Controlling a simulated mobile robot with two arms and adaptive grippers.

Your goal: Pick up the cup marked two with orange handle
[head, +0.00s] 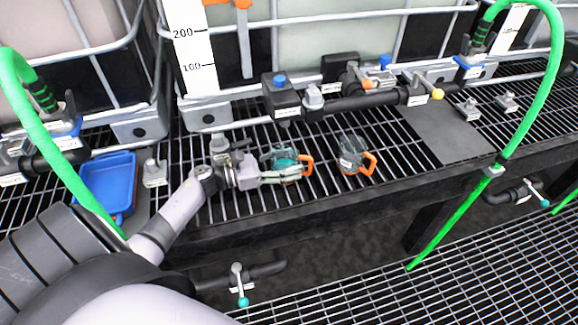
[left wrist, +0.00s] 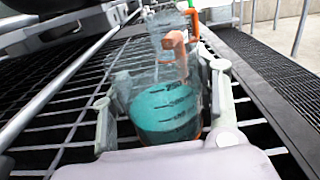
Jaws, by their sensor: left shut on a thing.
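A clear cup with teal liquid (head: 282,158) and an orange handle stands on the black grating in the head view. My left gripper (head: 283,176) is around it, with its fingers closed on the cup's sides. In the left wrist view the cup (left wrist: 165,112) sits between the two fingers, its orange handle on the far side. A second clear cup (head: 352,153) with an orange handle and no teal liquid visible stands to its right, apart from the gripper. I cannot read a number on either cup. My right gripper is not in view.
A black pipe manifold (head: 370,101) with valves runs behind the cups. A blue tray (head: 108,184) is at the left. Green hoses (head: 545,80) arch at both sides. A flat dark plate (head: 443,132) lies to the right. The grating's front edge is close to the cups.

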